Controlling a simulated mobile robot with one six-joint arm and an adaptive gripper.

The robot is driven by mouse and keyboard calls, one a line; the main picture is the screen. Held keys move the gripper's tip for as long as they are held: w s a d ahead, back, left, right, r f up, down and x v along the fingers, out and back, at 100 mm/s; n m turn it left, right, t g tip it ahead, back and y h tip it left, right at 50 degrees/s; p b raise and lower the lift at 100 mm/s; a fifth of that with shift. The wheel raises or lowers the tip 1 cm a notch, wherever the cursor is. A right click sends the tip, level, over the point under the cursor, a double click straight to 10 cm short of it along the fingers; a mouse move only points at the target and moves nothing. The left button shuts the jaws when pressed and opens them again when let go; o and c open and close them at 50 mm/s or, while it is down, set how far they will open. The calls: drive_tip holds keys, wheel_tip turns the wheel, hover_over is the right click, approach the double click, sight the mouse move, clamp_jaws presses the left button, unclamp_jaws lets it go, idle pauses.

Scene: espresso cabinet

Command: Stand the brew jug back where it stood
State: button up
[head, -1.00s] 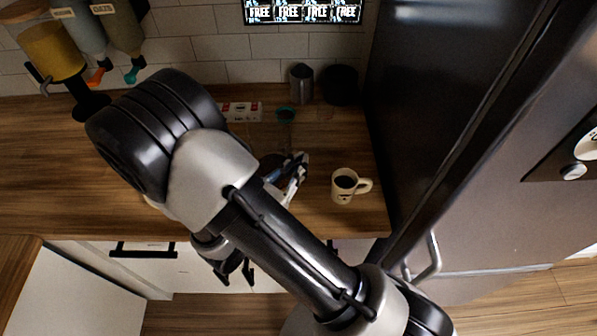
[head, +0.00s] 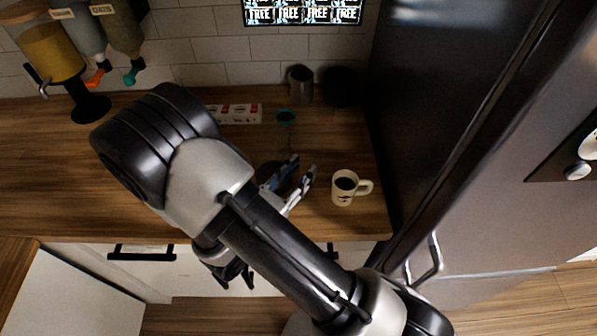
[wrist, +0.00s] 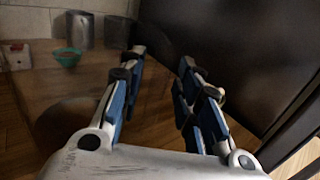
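A dark brown round shape (head: 270,172), which looks like the glass brew jug with coffee in it, is on the wooden counter, partly hidden behind my arm. In the wrist view a dark, see-through brown form (wrist: 62,118) is to the left of my fingers, and its outline is faint. My gripper (head: 301,168) is low over the counter, beside this shape on its right. In the wrist view the two blue-and-grey fingers of my gripper (wrist: 163,58) stand apart, with no object clearly visible between them.
A cream mug (head: 344,187) of dark drink stands right of my gripper. Behind are a teal bowl (head: 286,116), a metal cup (head: 300,83), a dark canister (head: 340,86) and a red-and-white box (head: 234,113). A dark fridge (head: 440,110) bounds the right.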

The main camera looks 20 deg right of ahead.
drive_tip(key=shift+r, duration=0.25)
drive_tip(key=p+v, duration=0.2)
drive_tip(key=v, duration=1)
drive_tip(key=s+d+r+m+g+y, duration=0.75)
drive_tip(key=d+r+m+g, duration=0.2)
drive_tip(key=m+g, duration=0.4)
drive_tip(key=s+a+r+m+t+y, duration=0.1)
drive_tip(key=s+r+m+t+y, duration=0.2)
drive_tip(key=r+m+t+y, duration=0.4)
drive_tip(key=shift+s+r+m+t, duration=0.25)
drive_tip(key=shift+r+m+t, duration=0.4)
drive_tip(key=shift+m, duration=1.5)
drive_tip(key=shift+a+r+g, duration=0.1)
drive_tip(key=shift+r+g, duration=0.05)
drive_tip(key=shift+g, duration=0.15)
